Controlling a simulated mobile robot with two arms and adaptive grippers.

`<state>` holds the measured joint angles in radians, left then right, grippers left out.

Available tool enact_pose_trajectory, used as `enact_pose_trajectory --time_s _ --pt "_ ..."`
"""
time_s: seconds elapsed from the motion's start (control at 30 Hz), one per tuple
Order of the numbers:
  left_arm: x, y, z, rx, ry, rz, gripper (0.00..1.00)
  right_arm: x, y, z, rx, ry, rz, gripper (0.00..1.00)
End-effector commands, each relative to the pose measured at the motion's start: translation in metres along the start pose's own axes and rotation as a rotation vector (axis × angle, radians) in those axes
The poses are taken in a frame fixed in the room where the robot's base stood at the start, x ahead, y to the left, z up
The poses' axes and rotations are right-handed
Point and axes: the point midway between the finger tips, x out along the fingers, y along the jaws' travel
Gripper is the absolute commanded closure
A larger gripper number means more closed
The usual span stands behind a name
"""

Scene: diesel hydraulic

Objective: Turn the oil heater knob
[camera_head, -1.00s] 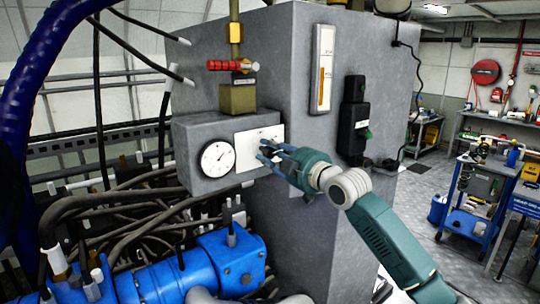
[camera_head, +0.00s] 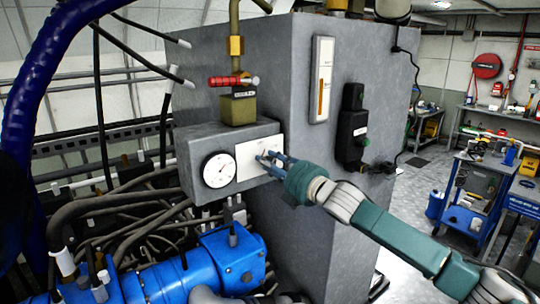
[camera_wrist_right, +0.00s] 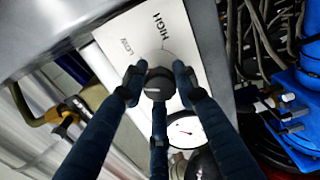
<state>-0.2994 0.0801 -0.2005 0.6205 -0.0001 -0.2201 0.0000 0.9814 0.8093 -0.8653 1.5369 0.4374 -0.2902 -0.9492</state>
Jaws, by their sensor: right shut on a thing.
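The oil heater knob (camera_wrist_right: 159,84) is a dark round knob on a white plate (camera_wrist_right: 125,45) marked LOW and HIGH. In the head view the plate (camera_head: 248,160) is on the front of a grey box, right of a round gauge. My right gripper (camera_head: 265,157) reaches the plate from the right and covers most of the knob there. In the right wrist view its blue fingers (camera_wrist_right: 157,80) are around the knob and shut on it. My left gripper is not in view.
The round white gauge (camera_head: 218,170) sits left of the plate. A red-handled valve (camera_head: 234,82) is above it. Blue machinery (camera_head: 190,270) and dark hoses fill the lower left. A black switch box (camera_head: 352,130) is on the grey cabinet (camera_head: 300,215).

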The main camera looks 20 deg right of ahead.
Motion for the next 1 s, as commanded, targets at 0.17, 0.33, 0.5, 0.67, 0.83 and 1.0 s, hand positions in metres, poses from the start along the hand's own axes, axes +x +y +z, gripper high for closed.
enact_pose_trajectory --time_s 0.17,0.33,0.5,0.67,0.83,1.0 --pt "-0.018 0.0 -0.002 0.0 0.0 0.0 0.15 0.0 0.003 -0.001 -0.164 0.003 -0.001 0.98" --pt "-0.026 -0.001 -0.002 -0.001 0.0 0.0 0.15 0.0 0.001 -0.001 -0.299 0.003 -0.001 0.98" --pt "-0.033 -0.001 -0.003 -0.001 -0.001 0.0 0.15 0.0 -0.001 -0.001 -0.404 0.003 -0.002 0.98" --pt "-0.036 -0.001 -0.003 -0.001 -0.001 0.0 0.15 0.0 -0.002 -0.002 -0.471 0.003 -0.002 0.98" --pt "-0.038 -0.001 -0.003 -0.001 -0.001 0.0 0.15 0.0 -0.003 -0.002 -0.511 0.004 -0.002 0.98" --pt "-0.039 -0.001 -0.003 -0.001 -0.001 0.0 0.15 0.0 -0.003 -0.002 -0.526 0.004 -0.002 0.98"
